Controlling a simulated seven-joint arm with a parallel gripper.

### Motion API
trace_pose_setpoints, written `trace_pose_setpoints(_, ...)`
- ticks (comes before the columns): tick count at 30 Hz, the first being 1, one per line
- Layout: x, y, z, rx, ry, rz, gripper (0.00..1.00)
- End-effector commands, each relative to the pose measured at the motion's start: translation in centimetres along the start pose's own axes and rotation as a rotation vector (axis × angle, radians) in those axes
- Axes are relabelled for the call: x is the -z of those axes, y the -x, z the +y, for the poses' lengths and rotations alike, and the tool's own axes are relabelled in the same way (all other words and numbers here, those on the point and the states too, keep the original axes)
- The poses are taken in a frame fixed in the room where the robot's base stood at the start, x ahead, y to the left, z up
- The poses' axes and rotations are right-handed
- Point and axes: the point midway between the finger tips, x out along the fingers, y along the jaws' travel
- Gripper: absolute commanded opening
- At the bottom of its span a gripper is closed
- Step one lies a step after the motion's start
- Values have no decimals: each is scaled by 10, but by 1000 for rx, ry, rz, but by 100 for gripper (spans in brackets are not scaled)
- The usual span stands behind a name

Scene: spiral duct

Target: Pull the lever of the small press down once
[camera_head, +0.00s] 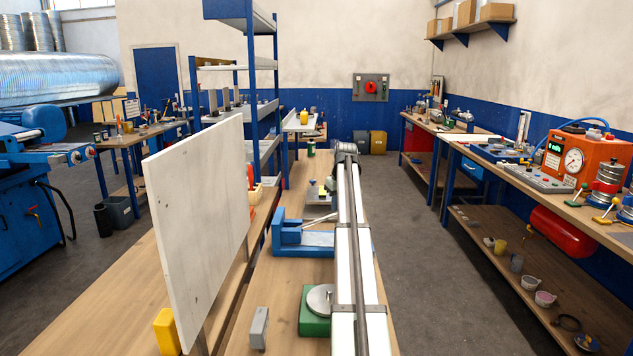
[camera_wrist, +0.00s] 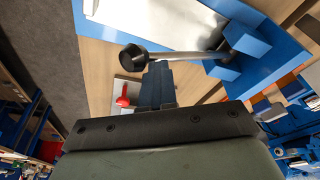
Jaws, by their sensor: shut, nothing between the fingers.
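The small press shows in the wrist view as a blue frame (camera_wrist: 262,48) with a metal lever (camera_wrist: 190,56) ending in a round black knob (camera_wrist: 133,58). In the head view, the blue press (camera_head: 290,238) is on the wooden bench, left of my arm, with its thin lever (camera_head: 318,218) reaching right, nearly flat in that picture. My gripper (camera_wrist: 157,66) is shut and empty in the wrist view. Its tips appear right beside the knob and the lever's end; I cannot tell whether they touch. In the head view my arm hides the knob and the gripper.
A pale upright panel (camera_head: 197,225) stands left of the press. A green base with a round metal disc (camera_head: 320,299) and a grey block (camera_head: 259,328) are nearer on the bench. A red item (camera_wrist: 122,101) lies near the gripper. The grey floor (camera_head: 425,250) is clear at right.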

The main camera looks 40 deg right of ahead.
Motion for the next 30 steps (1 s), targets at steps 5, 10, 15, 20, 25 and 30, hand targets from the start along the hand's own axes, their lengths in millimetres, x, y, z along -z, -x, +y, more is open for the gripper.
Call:
trace_pose_setpoints(5, 2, 11, 2, -5, -2, -1, 0)
trace_pose_setpoints(10, 4, 20, 4, -8, -4, -2, 0)
trace_pose_setpoints(15, 6, 31, 6, -10, -6, 0, 0)
trace_pose_setpoints(20, 8, 39, 7, -12, -6, 2, 0)
trace_pose_setpoints(25, 10, 43, 8, -14, -5, 4, 0)
trace_pose_setpoints(30, 13, 52, 8, -15, -4, 7, 0)
